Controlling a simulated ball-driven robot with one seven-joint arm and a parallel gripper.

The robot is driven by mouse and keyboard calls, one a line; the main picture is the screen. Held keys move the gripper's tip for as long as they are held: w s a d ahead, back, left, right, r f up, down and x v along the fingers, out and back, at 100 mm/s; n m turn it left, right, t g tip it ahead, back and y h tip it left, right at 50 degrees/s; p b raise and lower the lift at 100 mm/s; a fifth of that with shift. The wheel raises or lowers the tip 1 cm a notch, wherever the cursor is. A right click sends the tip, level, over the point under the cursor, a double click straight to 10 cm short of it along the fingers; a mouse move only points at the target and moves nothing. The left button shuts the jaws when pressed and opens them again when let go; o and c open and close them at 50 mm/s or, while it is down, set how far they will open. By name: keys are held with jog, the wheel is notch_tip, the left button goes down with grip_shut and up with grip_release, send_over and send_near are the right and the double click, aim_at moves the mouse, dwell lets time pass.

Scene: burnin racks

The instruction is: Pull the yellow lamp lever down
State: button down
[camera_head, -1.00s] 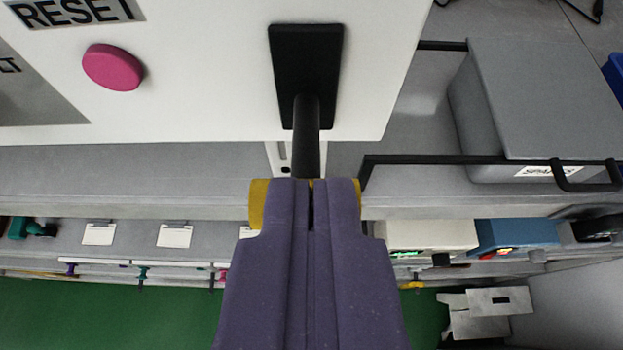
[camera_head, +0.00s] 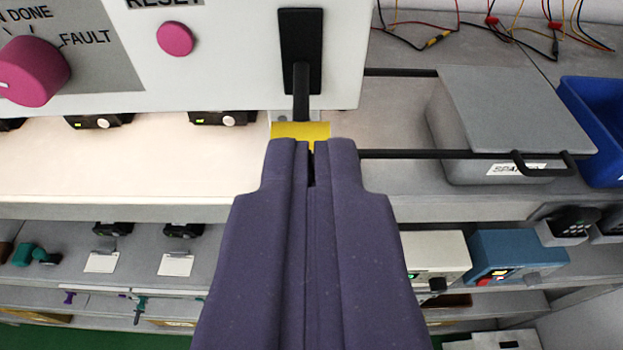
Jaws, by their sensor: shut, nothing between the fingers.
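The lamp lever is a black stem (camera_head: 301,92) that comes out of a black slot plate (camera_head: 300,45) on the white panel (camera_head: 230,75). Its yellow handle (camera_head: 302,131) shows just beyond my fingertips, and its lower part is hidden behind them. The lever stem points down in the picture. My gripper (camera_head: 312,150) is purple and shut, with nothing between its fingers. Its tips are in front of the yellow handle; I cannot tell whether they touch it.
A pink button (camera_head: 175,38) and a pink knob (camera_head: 33,72) are on the panel at left. A lidded grey box (camera_head: 510,115) stands at right behind a black rail (camera_head: 420,154), beside a blue bin (camera_head: 592,120). Lower shelves hold a white device (camera_head: 437,252) and a blue device (camera_head: 515,252).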

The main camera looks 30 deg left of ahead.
jog(key=shift+s+d+r, duration=0.1)
jog(key=shift+s+d, duration=0.35)
jog(key=shift+s, duration=0.35)
jog(key=shift+s+d, duration=0.45)
jog(key=shift+s, duration=0.35)
jog(key=shift+s+d+r, duration=0.1)
jog(key=shift+s+d, duration=0.35)
jog(key=shift+s, duration=0.35)
jog(key=shift+s+d, duration=0.1)
jog(key=shift+d, duration=0.05)
jog(key=w+d+f+m+t+h+b, duration=0.1)
jog(key=w+d+f+m+h+b, duration=0.1)
jog(key=f+b, duration=0.5)
jog(key=w+d+f+m+t+h+b, duration=0.1)
jog(key=w+f+b, duration=0.4)
jog(key=f, duration=0.5)
jog(key=w+d+f+m+t+h+b, duration=0.1)
jog(key=w+d+f+m+h+b, duration=0.1)
jog(key=f+b, duration=0.6)
jog(key=w+f+m+h, duration=0.1)
jog(key=w+h, duration=0.1)
jog(key=h, duration=0.1)
jog(key=shift+d+m+b, duration=0.35)
jog(key=shift+m+b, duration=0.05)
jog(key=shift+w+r, duration=0.1)
